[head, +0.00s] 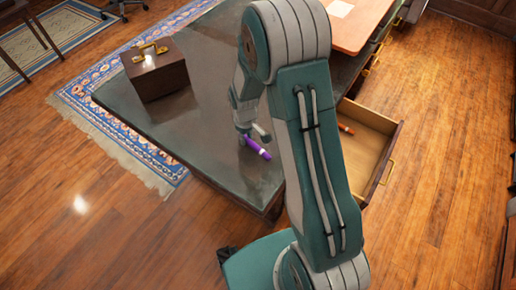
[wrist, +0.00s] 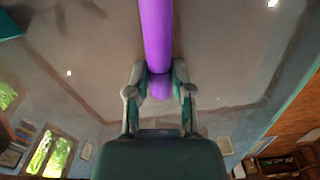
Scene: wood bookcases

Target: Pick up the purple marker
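In the wrist view the marker (wrist: 157,35) runs down from the top edge. One end of it lies between the two fingers of my gripper (wrist: 160,80). The fingers close against its sides, one on each side. I cannot tell from the head view whether the marker touches the desk. My arm stands in front of part of the desk.
A dark brown box (head: 155,72) with a brass handle sits at the far left of the desk (head: 200,110). An open drawer (head: 362,150) on the right holds an orange item (head: 346,129). A patterned rug (head: 95,100) lies on the wooden floor.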

